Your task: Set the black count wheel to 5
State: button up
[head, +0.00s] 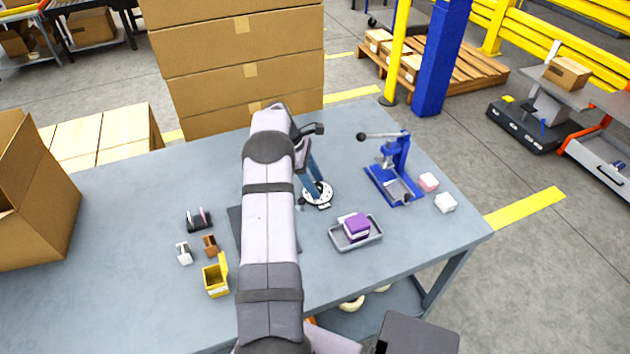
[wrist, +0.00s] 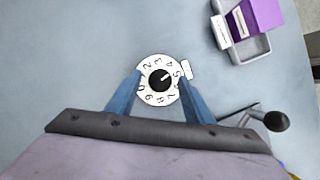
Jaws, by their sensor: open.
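The black count wheel (wrist: 160,80) is a round knob in the middle of a white dial (wrist: 149,92) with digits around its rim. A pale pointer mark on the knob points up and to the right, toward the 4 and 5 side; the exact digit is too small to be sure of. The dial also shows in the head view (head: 322,198), flat on the table, partly covered by my fingers. My gripper (wrist: 160,74) is open, with one blue finger on each side of the knob, over the dial's edges. Contact with the knob does not show.
A grey tray (head: 372,238) with a purple block (head: 357,225) lies to the right of the dial. A blue lever press (head: 398,165) stands behind it, beside pink and white blocks. A yellow box (head: 216,281) and small holders lie left of my arm.

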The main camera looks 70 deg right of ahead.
jog(key=shift+f, duration=0.1)
jog(key=c, duration=1)
jog(key=shift+d+m+y+b, duration=0.15)
jog(key=shift+m+y+b, duration=0.15)
jog(key=shift+m, duration=0.6)
jog(key=shift+m+y, duration=0.3)
jog(key=shift+m, duration=0.4)
jog(key=o, duration=1)
